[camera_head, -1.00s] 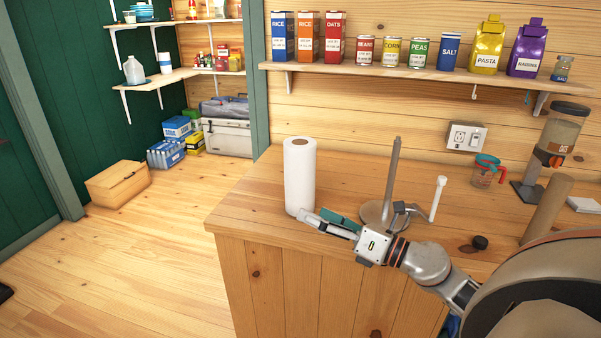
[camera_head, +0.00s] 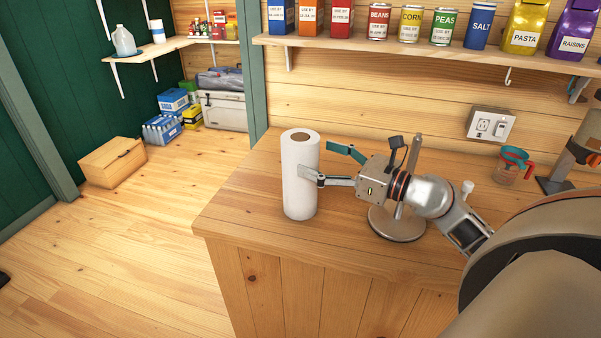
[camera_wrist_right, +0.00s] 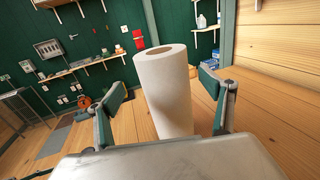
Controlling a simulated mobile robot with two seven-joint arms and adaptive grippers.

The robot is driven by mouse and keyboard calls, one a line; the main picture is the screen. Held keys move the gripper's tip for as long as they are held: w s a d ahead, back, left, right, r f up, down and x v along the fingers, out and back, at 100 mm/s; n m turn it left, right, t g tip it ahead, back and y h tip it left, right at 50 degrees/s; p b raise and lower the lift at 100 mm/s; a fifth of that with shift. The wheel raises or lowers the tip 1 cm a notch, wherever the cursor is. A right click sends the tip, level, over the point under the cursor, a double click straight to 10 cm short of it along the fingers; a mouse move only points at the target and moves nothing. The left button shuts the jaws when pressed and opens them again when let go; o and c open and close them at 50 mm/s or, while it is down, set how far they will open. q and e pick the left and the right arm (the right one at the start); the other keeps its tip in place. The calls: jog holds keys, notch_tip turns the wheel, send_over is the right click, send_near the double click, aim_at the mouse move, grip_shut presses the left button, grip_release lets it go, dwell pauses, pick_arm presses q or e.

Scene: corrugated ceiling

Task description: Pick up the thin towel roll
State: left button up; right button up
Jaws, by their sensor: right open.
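The white towel roll (camera_head: 299,195) stands upright near the left end of the wooden counter. It also shows in the right wrist view (camera_wrist_right: 166,95), between and beyond my open fingers. My right gripper (camera_head: 333,165) is open just right of the roll, level with its middle. In the head view its near finger overlaps the roll's front edge, and its far finger lies behind and to the right. I cannot tell whether either finger touches the roll. The right gripper (camera_wrist_right: 163,107) also shows in the wrist view. My left gripper is not in view.
A metal holder with a round base (camera_head: 397,224) and upright post stands behind and below my right gripper. A measuring cup (camera_head: 511,166) stands farther right. A shelf (camera_head: 400,46) of cans and boxes runs above. The counter's left edge is close to the roll.

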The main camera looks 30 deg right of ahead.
aim_at(302, 150)
jog(key=x, duration=0.1)
jog(key=p+x, duration=0.1)
jog(key=x, duration=0.3)
jog(key=shift+w+d+r, duration=0.15)
jog(key=shift+w, duration=0.15)
jog(key=shift+w+p, duration=0.3)
jog(key=shift+w, duration=0.05)
jog(key=c, duration=1.6)
